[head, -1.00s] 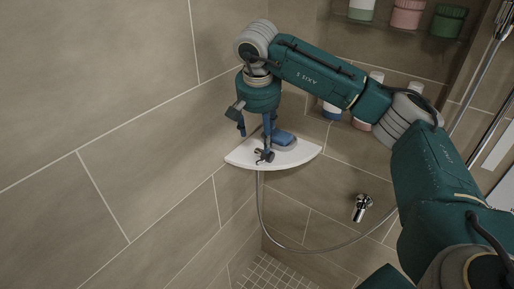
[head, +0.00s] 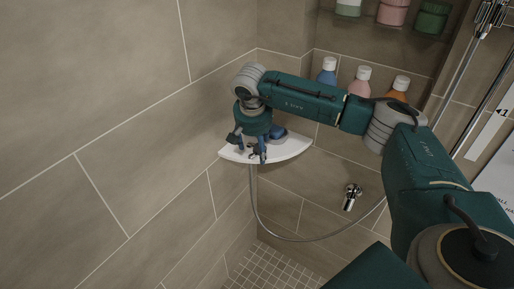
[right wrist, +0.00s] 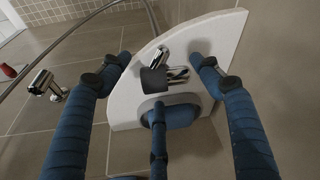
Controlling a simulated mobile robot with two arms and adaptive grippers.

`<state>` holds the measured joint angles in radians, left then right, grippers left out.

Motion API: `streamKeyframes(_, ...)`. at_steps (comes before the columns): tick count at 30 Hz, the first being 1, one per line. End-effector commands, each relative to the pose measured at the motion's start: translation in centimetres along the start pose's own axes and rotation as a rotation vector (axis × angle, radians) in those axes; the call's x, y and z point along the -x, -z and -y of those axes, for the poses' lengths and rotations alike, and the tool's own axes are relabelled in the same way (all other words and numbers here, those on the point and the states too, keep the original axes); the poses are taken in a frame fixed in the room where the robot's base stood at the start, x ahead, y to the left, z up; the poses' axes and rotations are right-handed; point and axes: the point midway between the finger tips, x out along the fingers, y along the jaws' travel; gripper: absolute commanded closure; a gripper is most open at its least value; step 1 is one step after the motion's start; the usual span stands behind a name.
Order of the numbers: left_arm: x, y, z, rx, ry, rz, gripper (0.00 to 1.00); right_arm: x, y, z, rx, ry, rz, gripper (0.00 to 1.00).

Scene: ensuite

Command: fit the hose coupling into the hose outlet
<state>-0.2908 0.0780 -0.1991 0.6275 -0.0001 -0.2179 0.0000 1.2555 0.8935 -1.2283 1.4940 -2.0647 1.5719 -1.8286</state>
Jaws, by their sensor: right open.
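The hose coupling (right wrist: 168,73), chrome with a dark grey collar, lies on the white corner shelf (right wrist: 222,35). My right gripper (right wrist: 158,88) is open above the shelf, its blue fingers spread around the coupling with visible gaps. One finger is to its left, one to its right, and the third is below it in the picture. In the head view the right gripper (head: 251,150) is low over the shelf and largely covers the coupling. The chrome hose outlet (head: 351,195) is on the tiled wall to the right and below; it also shows in the right wrist view (right wrist: 46,86). My left gripper is out of view.
A grey hose (head: 290,239) hangs below the shelf and loops right, passing behind my arm. A blue item (right wrist: 182,116) lies on the shelf close to the coupling. Several bottles (head: 361,80) stand behind my right arm. The wall between shelf and outlet is clear.

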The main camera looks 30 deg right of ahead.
Motion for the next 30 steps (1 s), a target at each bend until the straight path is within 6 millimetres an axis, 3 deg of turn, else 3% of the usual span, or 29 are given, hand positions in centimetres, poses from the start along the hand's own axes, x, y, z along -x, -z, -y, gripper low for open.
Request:
streamKeyframes(4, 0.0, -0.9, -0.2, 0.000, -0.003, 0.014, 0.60, 0.0, 0.0, 0.0, 0.000, 0.000, 0.000, 0.38)
streamKeyframes(12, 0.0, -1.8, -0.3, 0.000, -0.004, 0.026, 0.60, 0.0, 0.0, 0.0, -0.001, 0.000, 0.000, 0.90)
streamKeyframes(23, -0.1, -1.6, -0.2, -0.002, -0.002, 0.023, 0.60, 0.4, 0.1, 0.0, -0.001, 0.001, -0.001, 0.90)
streamKeyframes(30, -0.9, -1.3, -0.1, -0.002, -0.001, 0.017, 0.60, 3.1, 1.0, 0.1, -0.002, 0.003, -0.003, 0.90)
